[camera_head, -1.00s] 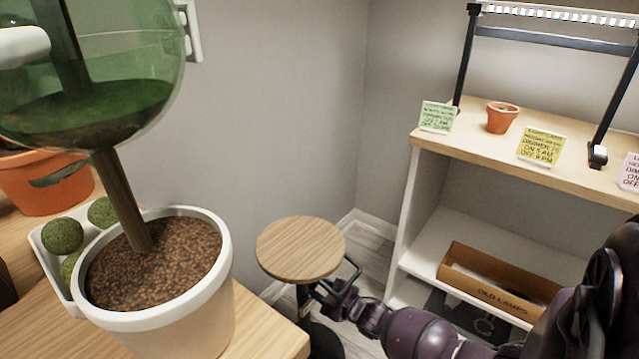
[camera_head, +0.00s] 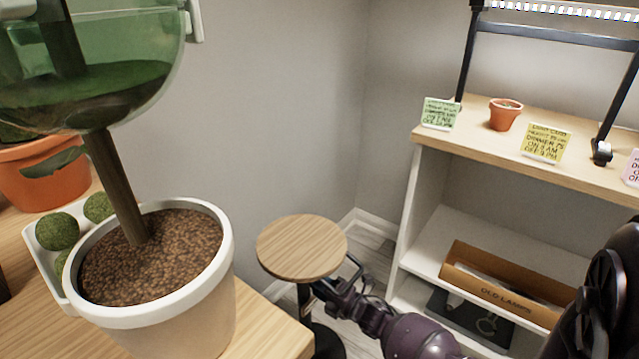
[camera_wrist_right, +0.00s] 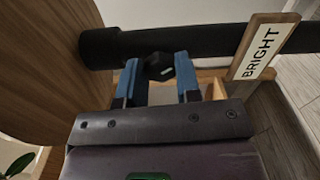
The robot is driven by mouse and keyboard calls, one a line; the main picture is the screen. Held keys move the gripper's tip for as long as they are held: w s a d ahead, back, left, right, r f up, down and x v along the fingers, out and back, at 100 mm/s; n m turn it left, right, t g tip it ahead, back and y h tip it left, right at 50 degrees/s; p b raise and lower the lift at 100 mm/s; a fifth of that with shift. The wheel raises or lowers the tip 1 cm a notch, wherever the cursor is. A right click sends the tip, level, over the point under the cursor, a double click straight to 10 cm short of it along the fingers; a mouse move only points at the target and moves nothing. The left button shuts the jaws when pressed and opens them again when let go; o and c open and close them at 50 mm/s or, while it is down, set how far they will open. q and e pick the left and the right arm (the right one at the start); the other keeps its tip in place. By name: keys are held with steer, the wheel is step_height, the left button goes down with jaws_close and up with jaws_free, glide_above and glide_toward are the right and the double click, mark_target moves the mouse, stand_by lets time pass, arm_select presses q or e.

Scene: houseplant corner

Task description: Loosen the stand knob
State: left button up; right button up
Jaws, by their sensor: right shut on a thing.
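The stand has a round wooden top (camera_head: 302,247) and a black post, and it stands on the floor in the middle of the head view. In the right wrist view its black post (camera_wrist_right: 210,42) crosses the top of the picture, with the wooden top at the left. The small dark knob (camera_wrist_right: 159,66) sits beside the post, between the blue fingertips of my right gripper (camera_wrist_right: 160,80). The gripper is shut on it. In the head view my right gripper (camera_head: 338,286) reaches under the stand top's right edge, and the knob is hidden there. My left gripper is not in view.
A white pot (camera_head: 190,285) with soil and a trunk stands on a wooden table at the left. A shelf unit (camera_head: 430,200) with a small terracotta pot (camera_head: 505,114) and cards is at the right. A "BRIGHT" sign (camera_wrist_right: 264,48) is close to the post in the wrist view.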

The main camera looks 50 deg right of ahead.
steer(key=shift+n, duration=4.6)
steer(key=o, duration=0.9)
steer(key=s, duration=0.3)
steer(key=s+p, duration=0.1)
steer(key=s, duration=0.6)
steer(key=shift+s+d+p, duration=0.35)
steer(key=shift+s+d, duration=0.05)
